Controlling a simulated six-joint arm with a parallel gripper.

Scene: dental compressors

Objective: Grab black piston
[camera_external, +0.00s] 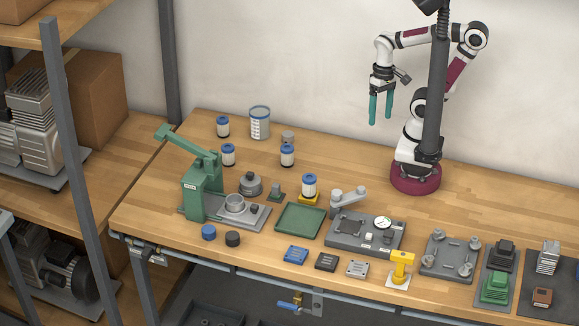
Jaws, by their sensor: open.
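A short black round piece, which looks like the black piston (232,239), stands on the table near its front edge, in front of the green press. My gripper (380,122) has green fingers pointing down. It is open and empty, high above the back right of the table, far from the black piece.
The green lever press (203,190) stands just behind the black piece. A green tray (301,222) lies to its right. Blue (295,254), black (326,262) and grey (357,268) blocks lie along the front. Several blue-topped canisters (223,127) stand farther back.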

